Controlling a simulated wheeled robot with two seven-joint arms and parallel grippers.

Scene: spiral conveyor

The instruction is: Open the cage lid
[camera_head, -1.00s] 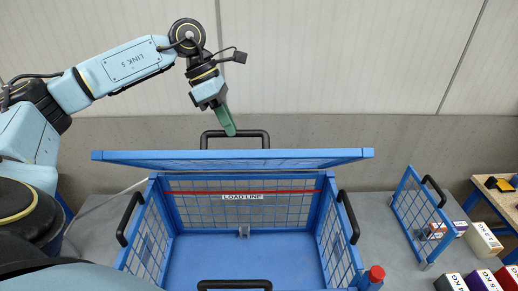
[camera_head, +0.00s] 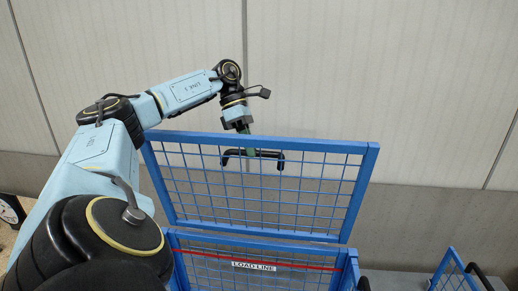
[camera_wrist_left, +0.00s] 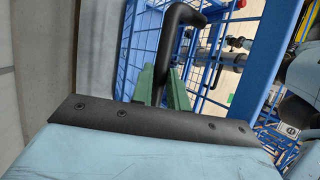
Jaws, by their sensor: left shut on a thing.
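The blue mesh cage lid (camera_head: 372,180) stands raised behind the blue cage (camera_head: 300,246), its grid facing me. The lid's black bar handle (camera_head: 270,156) is near its top edge. My left gripper (camera_head: 249,152) reaches down from above and behind the lid to this handle. In the left wrist view, the green fingers (camera_wrist_left: 161,88) are shut on the black handle (camera_wrist_left: 168,45), and the lid's blue frame (camera_wrist_left: 270,55) is at the right. Only the cage's upper back part shows in the head view. My right gripper is not in view.
A white "LOAD LINE" label (camera_head: 254,266) sits by a red line on the cage's back mesh. A smaller blue mesh panel (camera_head: 447,266) with a black handle stands at lower right. A plain panelled wall (camera_head: 400,90) is behind the lid.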

